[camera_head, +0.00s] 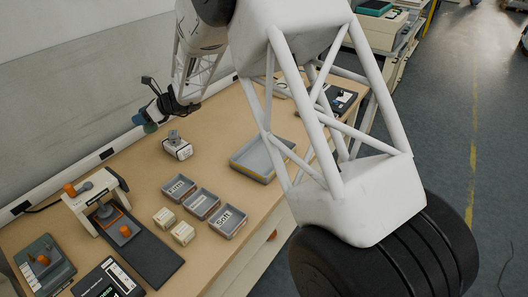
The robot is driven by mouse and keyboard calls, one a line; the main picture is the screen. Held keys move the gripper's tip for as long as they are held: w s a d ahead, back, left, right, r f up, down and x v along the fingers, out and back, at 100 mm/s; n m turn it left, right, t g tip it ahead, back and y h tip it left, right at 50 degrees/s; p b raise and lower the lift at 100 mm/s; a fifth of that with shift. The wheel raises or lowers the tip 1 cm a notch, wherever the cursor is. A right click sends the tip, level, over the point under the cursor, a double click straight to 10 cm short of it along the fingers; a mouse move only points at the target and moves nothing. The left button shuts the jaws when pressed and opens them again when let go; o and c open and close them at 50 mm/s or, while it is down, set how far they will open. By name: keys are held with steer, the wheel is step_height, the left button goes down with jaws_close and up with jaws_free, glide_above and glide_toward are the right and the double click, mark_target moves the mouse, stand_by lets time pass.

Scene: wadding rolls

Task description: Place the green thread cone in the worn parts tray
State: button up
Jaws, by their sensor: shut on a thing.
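My gripper (155,115) is small and dark in this view, at the back left above the bench by the wall. It is shut on a green thread cone (150,127), which shows at its lower tip. A blue rounded thing (138,119) shows right beside the cone; I cannot tell whether they touch. A wide, shallow grey tray (243,167) with a yellow strip on its front stands at the right of the bench. Its visible floor looks empty, and my arm's frame covers part of its right side. I cannot read a worn parts label on it.
Three small labelled grey bins (201,215) stand mid-bench, beside several small pale boxes (183,233). A white block with a grey top (177,148) stands between my gripper and the tray. A white machine (95,197) stands left. Bare bench (222,125) lies behind the tray.

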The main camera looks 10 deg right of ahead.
steer(key=d+m+t, duration=0.1)
steer(key=d, duration=1.9)
steer(key=m+t, duration=0.1)
glide_above(260, 158)
steer(key=shift+f, duration=2.55)
steer(key=shift+f, duration=0.1)
steer(key=shift+f, duration=3.05)
steer(key=shift+f, duration=1.85)
steer(key=shift+f, duration=0.15)
